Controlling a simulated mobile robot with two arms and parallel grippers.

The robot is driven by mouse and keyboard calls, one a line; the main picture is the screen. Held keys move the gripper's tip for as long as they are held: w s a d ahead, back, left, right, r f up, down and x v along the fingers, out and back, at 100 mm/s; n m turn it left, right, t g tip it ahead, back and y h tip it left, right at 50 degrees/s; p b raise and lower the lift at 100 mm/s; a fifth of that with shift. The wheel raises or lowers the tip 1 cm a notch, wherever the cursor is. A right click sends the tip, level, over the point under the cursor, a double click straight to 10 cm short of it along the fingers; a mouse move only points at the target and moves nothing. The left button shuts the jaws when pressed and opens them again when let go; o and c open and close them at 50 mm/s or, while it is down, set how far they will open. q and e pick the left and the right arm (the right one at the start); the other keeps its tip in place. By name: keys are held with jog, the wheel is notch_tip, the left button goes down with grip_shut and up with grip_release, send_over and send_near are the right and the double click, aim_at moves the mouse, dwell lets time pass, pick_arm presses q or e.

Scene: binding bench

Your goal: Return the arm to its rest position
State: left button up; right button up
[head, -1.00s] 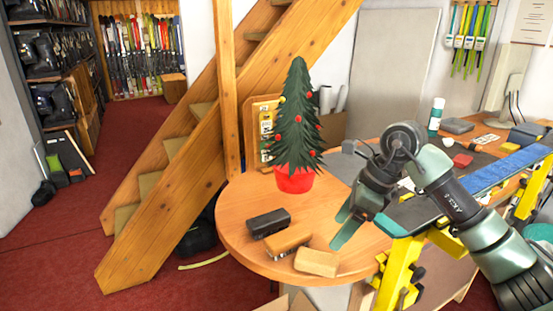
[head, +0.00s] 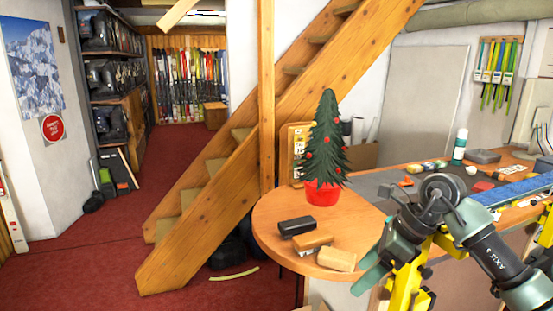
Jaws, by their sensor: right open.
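My right gripper (head: 368,268) is in the head view at the lower right. Its green fingers point down and to the left, apart and empty, by the right edge of the round wooden table (head: 272,217). My right arm reaches in from the lower right corner, in front of part of the workbench. My left gripper is not in view.
On the round table stand a small Christmas tree (head: 325,139) in a red pot (head: 322,193), a black block (head: 297,227), a brown brush-like block (head: 312,243) and a tan block (head: 337,259). Yellow stands (head: 408,284) are beside my arm. Wooden stairs (head: 225,190) rise behind. Red floor is open at left.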

jog(key=w+a+f+m+t+y, duration=0.3)
jog(key=w+a+f+m+y, duration=0.1)
jog(key=a+f+m+y, duration=0.7)
jog(key=s+d+f+m+t+h, duration=0.1)
jog(key=d+f+m+t+h, duration=0.25)
jog(key=f+m, duration=0.5)
jog(key=s+d+f+m+t+h, duration=0.15)
jog(key=d+f+m+h, duration=0.35)
jog(key=f, duration=0.6)
jog(key=s+d+f+m+t+h, duration=0.15)
jog(key=f+m+t, duration=0.25)
jog(key=f+m, duration=0.45)
jog(key=s+d+f+m+g+h, duration=0.3)
jog(key=s+f+m, duration=0.1)
jog(key=s+f, duration=0.7)
jog(key=s+d+f+m+g+h, duration=0.3)
jog(key=s+f+m, duration=0.1)
jog(key=s+f, duration=0.7)
jog(key=s+f+m+g, duration=0.2)
jog(key=s+f+g, duration=0.1)
jog(key=s, duration=1)
jog(key=s+f+m+g, duration=0.3)
jog(key=s+f, duration=0.1)
jog(key=s, duration=0.9)
jog(key=shift+s+f+g+h, duration=0.2)
jog(key=shift+f+g+h, duration=0.1)
jog(key=shift+f, duration=0.1)
jog(key=shift+a, duration=0.1)
